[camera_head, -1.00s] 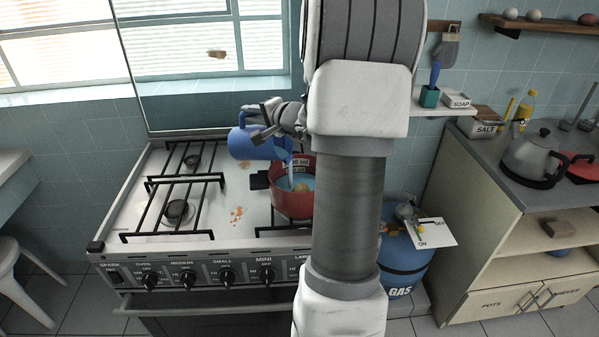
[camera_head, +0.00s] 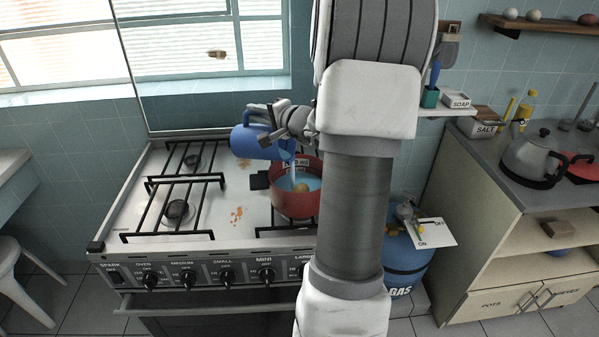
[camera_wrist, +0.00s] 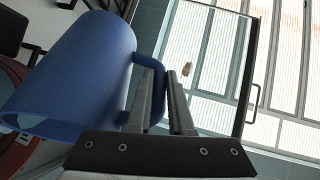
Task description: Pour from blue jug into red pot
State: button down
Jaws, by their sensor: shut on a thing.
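The blue jug (camera_head: 252,143) is held tilted toward the right above the left side of the red pot (camera_head: 296,199). A pale stream runs from its lip down into the pot. My gripper (camera_head: 268,128) is shut on the jug's handle. In the wrist view the jug (camera_wrist: 78,75) fills the left side, with its handle between my fingers (camera_wrist: 162,100). Part of the red pot (camera_wrist: 12,125) shows behind it. My arm covers the area just right of the pot.
The stove (camera_head: 140,200) has black grates (camera_head: 180,207) on its left side and orange-brown stains beside the pot. A blue gas bottle (camera_head: 408,262) stands right of the stove. A grey kettle (camera_head: 540,157) stands on the right counter. A window is behind.

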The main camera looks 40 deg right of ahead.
jog(key=shift+s+d+r+t, duration=0.3)
jog(key=shift+s, duration=0.35)
jog(key=shift+f+b, duration=0.15)
jog(key=shift+b, duration=0.15)
jog(key=shift+s, duration=0.15)
jog(key=shift+s+d+f+m+t+b, duration=0.1)
jog(key=shift+s+d+m+t+b, duration=0.2)
jog(key=shift+b, duration=1.05)
jog(key=shift+s+t+b, duration=0.45)
jog(key=shift+t+b, duration=0.05)
jog(key=shift+b, duration=0.55)
